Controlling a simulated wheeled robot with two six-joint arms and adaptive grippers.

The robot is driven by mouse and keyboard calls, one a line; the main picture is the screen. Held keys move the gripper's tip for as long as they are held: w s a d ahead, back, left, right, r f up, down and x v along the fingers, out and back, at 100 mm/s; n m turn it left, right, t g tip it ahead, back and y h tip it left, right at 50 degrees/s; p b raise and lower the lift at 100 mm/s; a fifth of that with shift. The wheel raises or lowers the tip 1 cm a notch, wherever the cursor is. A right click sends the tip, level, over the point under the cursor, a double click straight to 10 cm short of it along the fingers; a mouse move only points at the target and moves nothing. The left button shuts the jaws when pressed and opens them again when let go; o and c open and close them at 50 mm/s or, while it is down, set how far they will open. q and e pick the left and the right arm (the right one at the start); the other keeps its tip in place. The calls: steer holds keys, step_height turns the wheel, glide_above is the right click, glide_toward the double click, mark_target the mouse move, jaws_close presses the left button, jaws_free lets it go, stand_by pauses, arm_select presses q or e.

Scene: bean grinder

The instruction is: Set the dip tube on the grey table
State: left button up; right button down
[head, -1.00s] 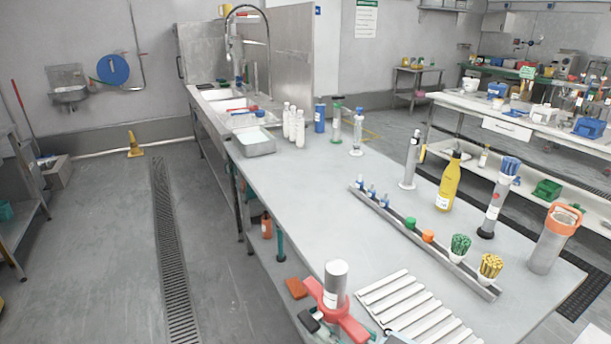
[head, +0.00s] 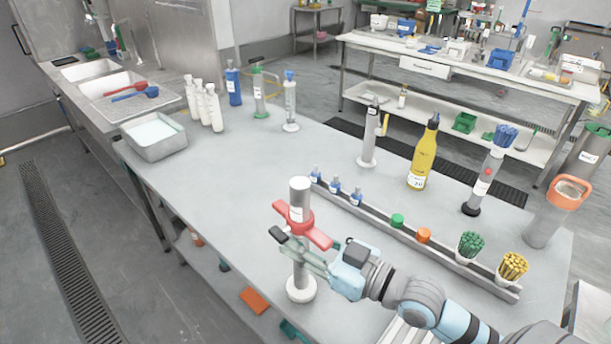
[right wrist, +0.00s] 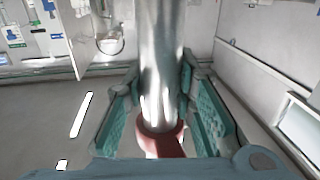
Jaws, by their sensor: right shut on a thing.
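The dip tube (head: 298,262) is a pale grey upright tube with a label, a red collar with two side arms, and a round white foot. My right gripper (head: 297,247) is shut on it below the red collar. In the right wrist view the shiny tube (right wrist: 160,75) stands between the two teal fingers (right wrist: 160,110), with a red part close below. The foot shows over the near left part of the grey table (head: 220,190); I cannot tell whether it touches. My left gripper is not in view.
A rack (head: 400,232) with small bottles, caps and brush pots runs along the table to the right. A yellow bottle (head: 423,155) and several stands are behind it. A steel tray (head: 155,150) and white bottles stand at the far left. Clear table lies between.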

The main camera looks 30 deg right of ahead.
steer(key=w+d+r+n+y, duration=0.1)
steer(key=w+d+r, duration=0.3)
steer(key=w+r, duration=0.45)
steer(key=w+d+r+y, duration=0.1)
steer(key=w+d+r, duration=0.2)
steer(key=w+r, duration=0.5)
step_height(320, 180, down, 19)
steer(key=s+b, duration=0.1)
steer(key=b, duration=0.2)
steer(key=shift+s+r+g+b, duration=0.2)
steer(key=shift+g+b, duration=0.1)
steer(key=shift+g, duration=0.1)
steer(key=c, duration=1.3)
jaws_free()
steer(key=shift+c, duration=0.2)
arm_select(q)
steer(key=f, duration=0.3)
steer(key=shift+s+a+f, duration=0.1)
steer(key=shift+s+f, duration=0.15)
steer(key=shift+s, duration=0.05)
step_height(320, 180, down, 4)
steer(key=b, duration=0.3)
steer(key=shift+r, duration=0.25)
arm_select(e)
steer(key=v, duration=0.7)
steer(key=shift+s, duration=0.2)
